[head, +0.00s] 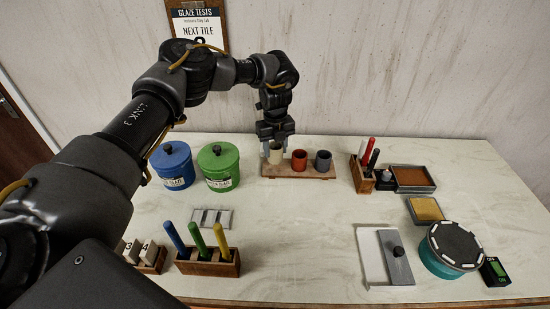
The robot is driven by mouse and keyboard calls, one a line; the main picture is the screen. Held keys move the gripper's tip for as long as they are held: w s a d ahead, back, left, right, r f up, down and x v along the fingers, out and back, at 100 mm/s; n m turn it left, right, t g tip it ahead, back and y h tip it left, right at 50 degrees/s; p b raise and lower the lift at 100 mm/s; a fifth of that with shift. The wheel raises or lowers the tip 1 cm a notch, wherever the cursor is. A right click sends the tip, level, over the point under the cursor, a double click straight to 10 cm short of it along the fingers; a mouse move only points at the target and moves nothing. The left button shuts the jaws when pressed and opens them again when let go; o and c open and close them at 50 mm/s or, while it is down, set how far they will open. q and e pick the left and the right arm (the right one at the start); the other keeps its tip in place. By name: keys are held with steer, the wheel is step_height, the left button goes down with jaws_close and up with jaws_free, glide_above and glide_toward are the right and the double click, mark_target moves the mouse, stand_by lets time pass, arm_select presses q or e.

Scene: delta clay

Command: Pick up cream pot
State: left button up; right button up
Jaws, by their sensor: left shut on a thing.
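The cream pot (275,154) is at the left end of a wooden board at the back of the table. My left gripper (275,146) comes down from above and is shut on the cream pot, with a finger on each side. The pot is upright, at or just above the board; I cannot tell whether it touches. The fingers hide part of its upper sides. My right gripper is not in view.
A red pot (299,160) and a grey pot (322,161) stand on the wooden board (300,176) just right of the cream pot. Green (219,167) and blue (173,166) lidded jars stand to the left. A pen holder (361,173) stands to the right. The table's middle is clear.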

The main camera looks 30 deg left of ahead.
arm_select(q)
steer(key=s+a+r+b, duration=0.3)
steer(key=s+a+r, duration=0.3)
steer(key=s+r, duration=0.3)
steer(key=shift+s+r, duration=0.35)
steer(key=shift+s, duration=1.5)
steer(key=shift+d, duration=0.15)
steer(key=s+d+f+n, duration=0.2)
steer(key=d+n, duration=0.3)
steer(key=d, duration=0.5)
steer(key=s+d+f+n, duration=0.2)
steer(key=d+n, duration=0.3)
steer(key=d, duration=0.5)
steer(key=s+d+f+n, duration=0.3)
steer(key=d+n, duration=0.2)
steer(key=d, duration=0.5)
steer(key=shift+d+n, duration=0.2)
steer(key=shift+n, duration=0.1)
